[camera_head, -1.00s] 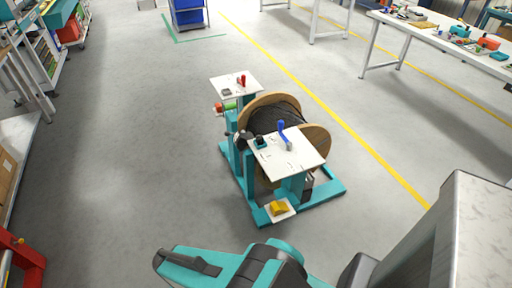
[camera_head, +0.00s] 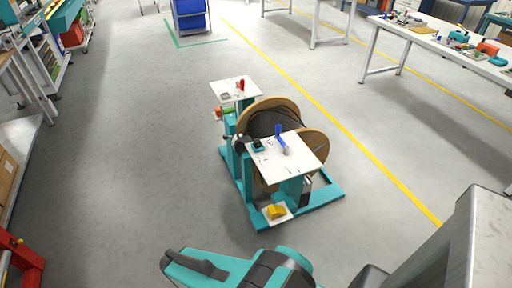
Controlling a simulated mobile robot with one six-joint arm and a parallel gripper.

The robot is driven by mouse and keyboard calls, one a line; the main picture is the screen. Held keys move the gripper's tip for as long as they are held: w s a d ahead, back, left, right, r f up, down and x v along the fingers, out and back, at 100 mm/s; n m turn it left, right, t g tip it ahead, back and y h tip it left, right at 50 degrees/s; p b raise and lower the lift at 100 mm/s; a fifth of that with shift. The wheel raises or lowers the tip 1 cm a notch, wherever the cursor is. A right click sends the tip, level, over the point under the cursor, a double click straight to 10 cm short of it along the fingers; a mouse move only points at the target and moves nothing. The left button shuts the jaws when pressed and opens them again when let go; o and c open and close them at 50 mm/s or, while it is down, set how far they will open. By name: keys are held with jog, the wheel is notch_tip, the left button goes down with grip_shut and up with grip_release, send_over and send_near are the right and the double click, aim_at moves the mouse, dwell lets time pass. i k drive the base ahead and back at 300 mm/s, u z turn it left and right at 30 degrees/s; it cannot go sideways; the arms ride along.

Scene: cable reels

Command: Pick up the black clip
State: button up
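A reel stand with a teal frame (camera_head: 327,196) holds a large wooden reel (camera_head: 313,140) wound with dark cable. Its front white plate (camera_head: 299,166) carries a blue-handled tool (camera_head: 281,140) and a small dark item (camera_head: 258,144) at its left corner. Another dark part (camera_head: 240,143) sits just left of that plate. I cannot tell at this size which, if either, is the black clip. My gripper does not show; only part of my teal and grey arm is at the bottom edge, apart from the stand.
The rear white plate (camera_head: 229,89) holds a red item (camera_head: 241,84). A yellow block (camera_head: 276,211) sits on a low plate at the front. A white worktable (camera_head: 410,32) with parts stands upper right, a blue cart (camera_head: 190,20) at the back. Grey floor left of the stand is clear.

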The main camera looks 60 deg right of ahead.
aim_at(257, 142)
jog(key=z, duration=0.05)
jog(key=i, duration=0.9)
jog(key=u, duration=0.05)
